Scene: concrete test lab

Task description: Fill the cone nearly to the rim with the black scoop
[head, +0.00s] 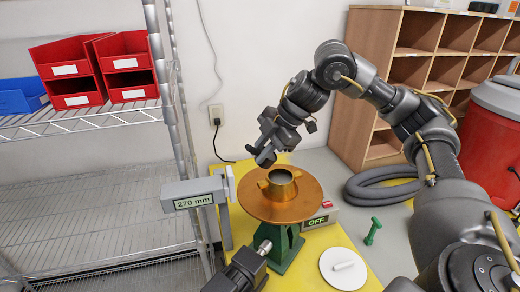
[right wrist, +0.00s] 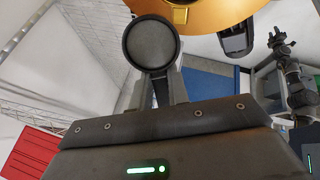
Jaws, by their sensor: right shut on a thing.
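The brass cone (head: 281,186) stands upright on the round copper-coloured table top (head: 250,206), which sits on a green stand. Its opening shows dark, and I cannot tell the level inside. My right gripper (head: 270,137) is shut on the black scoop (head: 265,158), above and just left of the cone's rim, apart from it. In the right wrist view the scoop (right wrist: 152,42) is a round dark cup with a grey inside; I cannot tell whether that is material or its bare bottom. My left gripper (head: 262,246) is low, in front of the stand, its jaws unclear.
A grey gauge reading 270 mm (head: 194,194) stands left of the table top. A control box showing OFF (head: 319,221), a green tamper (head: 373,231) and a white disc (head: 340,281) lie right. A wire shelf with red bins (head: 68,71) is left, a red drum (head: 489,140) right.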

